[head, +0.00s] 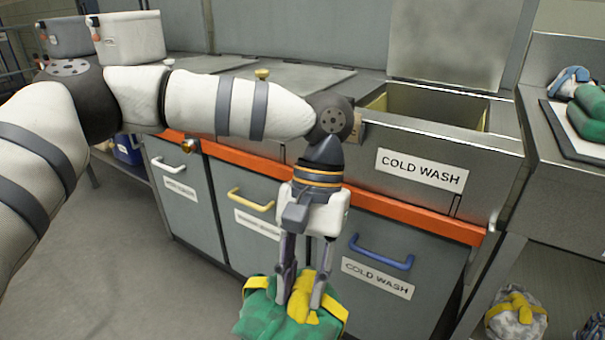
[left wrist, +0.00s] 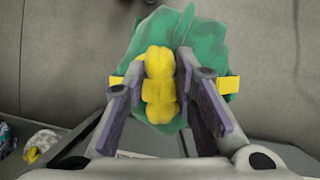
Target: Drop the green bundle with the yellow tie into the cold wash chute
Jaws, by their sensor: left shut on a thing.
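My left gripper (head: 301,296) is shut on the yellow tie of the green bundle (head: 262,315). The bundle hangs below the gripper in front of the cabinet, at the bottom of the head view. In the left wrist view the green bundle (left wrist: 210,45) shows with its yellow knot (left wrist: 159,88) between the two fingers (left wrist: 162,95). The cold wash chute (head: 425,105) is an open square hatch with its lid raised, behind and above the bundle to the right. Its front carries a COLD WASH label (head: 421,170). My right gripper is not in view.
An orange rail (head: 400,213) runs along the cabinet front below the chute. Two closed lids lie left of the chute. Open floor lies at left.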

